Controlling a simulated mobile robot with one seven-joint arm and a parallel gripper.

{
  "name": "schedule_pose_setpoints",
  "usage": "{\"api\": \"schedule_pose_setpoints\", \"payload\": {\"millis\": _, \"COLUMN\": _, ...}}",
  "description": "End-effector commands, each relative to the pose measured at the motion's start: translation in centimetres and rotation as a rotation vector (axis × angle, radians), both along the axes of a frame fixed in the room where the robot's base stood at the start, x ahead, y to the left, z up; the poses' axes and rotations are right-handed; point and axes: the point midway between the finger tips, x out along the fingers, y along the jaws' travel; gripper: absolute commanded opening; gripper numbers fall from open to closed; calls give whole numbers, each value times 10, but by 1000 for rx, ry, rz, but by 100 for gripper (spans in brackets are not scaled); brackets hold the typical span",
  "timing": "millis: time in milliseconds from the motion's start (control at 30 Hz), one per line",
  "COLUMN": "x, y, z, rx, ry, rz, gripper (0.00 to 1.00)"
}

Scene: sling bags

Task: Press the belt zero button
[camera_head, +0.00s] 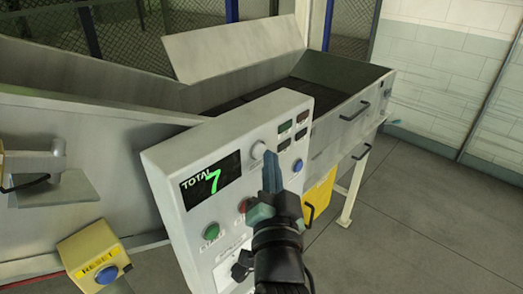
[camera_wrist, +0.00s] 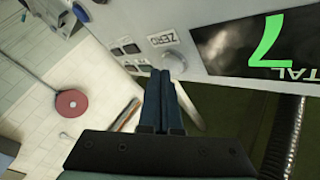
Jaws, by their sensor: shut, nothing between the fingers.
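The control panel (camera_head: 228,160) is a pale grey slab with a display (camera_head: 212,180) reading "TOTAL 7" in green. A pale round button (camera_head: 258,150) sits right of the display. In the wrist view this pale button (camera_wrist: 174,60) is beside an upside-down "ZERO" label (camera_wrist: 162,39). My gripper (camera_head: 270,158) is shut and empty, its dark blue fingers pointing at the panel just right of the pale button. In the wrist view the fingertips (camera_wrist: 159,74) appear just beside and below the button; I cannot tell whether they touch it.
A yellow RESET box (camera_head: 92,255) stands lower left. Open floor (camera_head: 420,220) lies to the right.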

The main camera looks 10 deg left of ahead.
Motion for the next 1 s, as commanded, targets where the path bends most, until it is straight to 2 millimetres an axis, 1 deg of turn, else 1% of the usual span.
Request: {"api": "schedule_pose_setpoints", "payload": {"millis": 1000, "x": 6, "y": 9, "z": 0, "rx": 1, "ry": 0, "rz": 2, "gripper": 0}}
